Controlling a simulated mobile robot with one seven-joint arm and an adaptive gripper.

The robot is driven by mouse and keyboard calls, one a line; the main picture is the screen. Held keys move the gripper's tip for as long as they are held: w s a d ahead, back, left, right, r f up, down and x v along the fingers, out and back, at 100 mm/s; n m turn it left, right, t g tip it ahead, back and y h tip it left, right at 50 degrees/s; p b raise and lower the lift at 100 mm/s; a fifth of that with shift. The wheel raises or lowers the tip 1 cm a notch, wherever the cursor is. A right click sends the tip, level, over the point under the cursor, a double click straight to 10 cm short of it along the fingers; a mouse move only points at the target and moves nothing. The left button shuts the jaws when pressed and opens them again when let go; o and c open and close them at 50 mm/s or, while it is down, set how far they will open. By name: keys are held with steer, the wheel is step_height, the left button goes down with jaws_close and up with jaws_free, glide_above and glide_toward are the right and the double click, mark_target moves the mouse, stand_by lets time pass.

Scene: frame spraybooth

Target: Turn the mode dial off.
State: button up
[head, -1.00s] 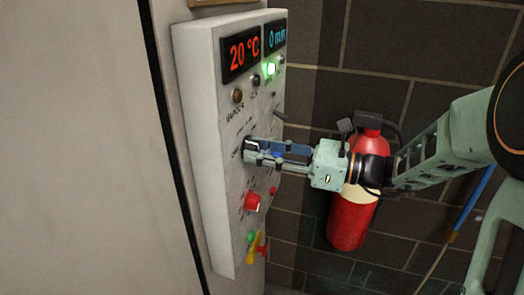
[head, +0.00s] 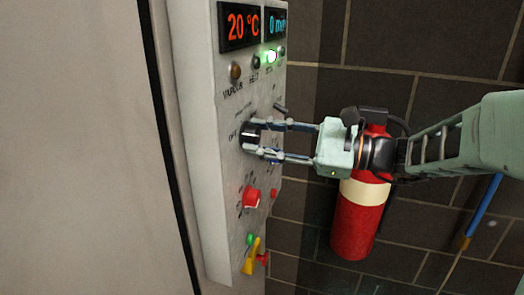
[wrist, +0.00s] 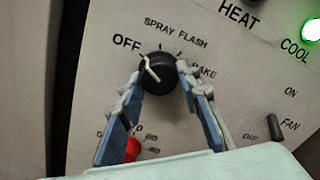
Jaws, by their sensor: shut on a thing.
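The mode dial (head: 247,134) is a round black knob on the pale control panel, with OFF printed to its left in the head view. In the wrist view the dial (wrist: 160,70) carries a white pointer line that slants up and left, towards the OFF lettering. SPRAY, FLASH and BAKE are printed around its top and right. My gripper (head: 254,137) is shut on the dial, one finger above and one below it in the head view. In the wrist view my gripper (wrist: 160,79) has its blue-grey fingers on either side of the dial's lower part.
The panel (head: 215,180) has a temperature display (head: 240,26) reading 20 °C, a lit green lamp (head: 271,57), a red knob (head: 252,197) and a yellow handle (head: 251,257) below. A fan toggle (wrist: 275,127) sits right of the dial.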

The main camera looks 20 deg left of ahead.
steer(key=shift+f+n+b, duration=0.1)
steer(key=shift+n+b, duration=0.5)
steer(key=shift+n, duration=0.1)
steer(key=o, duration=1.2)
steer(key=shift+c, duration=0.2)
steer(key=d, duration=1.2)
steer(key=shift+s, duration=0.45)
